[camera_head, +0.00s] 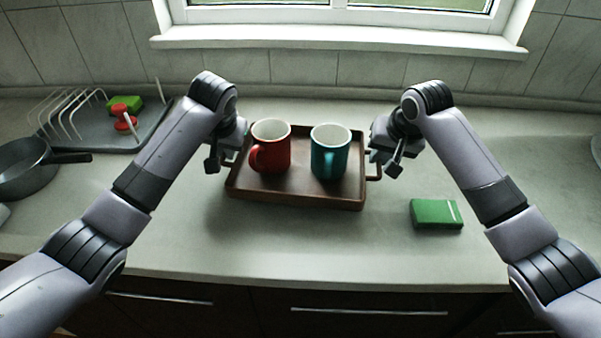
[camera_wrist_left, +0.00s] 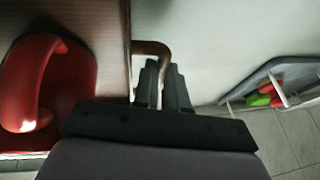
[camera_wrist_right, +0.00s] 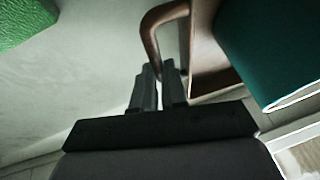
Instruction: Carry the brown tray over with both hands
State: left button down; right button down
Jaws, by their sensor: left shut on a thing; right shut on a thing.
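The brown tray (camera_head: 295,196) is in the middle of the head view, with a red mug (camera_head: 272,148) on its left half and a teal mug (camera_head: 331,153) on its right half. Both mugs stand upright. My left gripper (camera_head: 226,160) is at the tray's left end. In the left wrist view its fingers (camera_wrist_left: 162,88) are shut on the brown handle (camera_wrist_left: 152,47). My right gripper (camera_head: 383,160) is at the right end. In the right wrist view its fingers (camera_wrist_right: 158,85) are shut on the other handle (camera_wrist_right: 152,35). Whether the tray touches the counter is hard to tell.
A green box (camera_head: 436,214) lies on the counter right of the tray. At the left are a grey dish rack (camera_head: 100,130) with green and red items and a dark pan (camera_head: 25,168). The counter in front of the tray is clear. A window sill (camera_head: 340,40) is behind.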

pick_arm(q)
jog(key=shift+r, duration=0.25)
pick_arm(e)
jog(key=shift+r, duration=0.25)
dwell(0.4)
